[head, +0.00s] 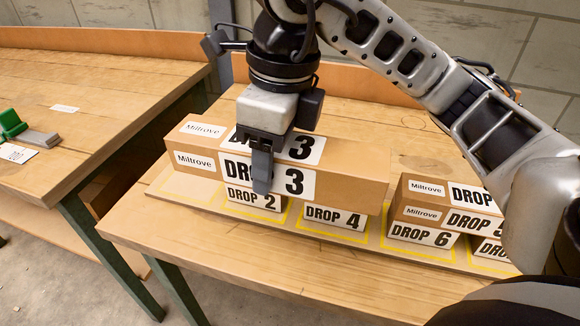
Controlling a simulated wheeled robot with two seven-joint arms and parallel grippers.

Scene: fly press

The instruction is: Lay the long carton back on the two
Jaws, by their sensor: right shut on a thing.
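The long carton (345,186) is brown, with Miltrove and DROP 3 labels on its top and front. My right gripper (262,160) is shut on it from above, left of its middle. One finger shows against the front face; the other is hidden. The carton looks level and lies above two smaller cartons, DROP 2 (253,199) and DROP 4 (335,217). I cannot tell whether it touches them. Its left end reaches out past DROP 2. My left gripper is not in view.
Another long carton (455,206) lies at right, over the DROP 6 carton (422,235) and a neighbour. Yellow outlines mark the board (190,213) beneath. The bench front (220,255) is clear. A second bench at left holds a green-handled tool (12,124). My right arm crosses the upper right.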

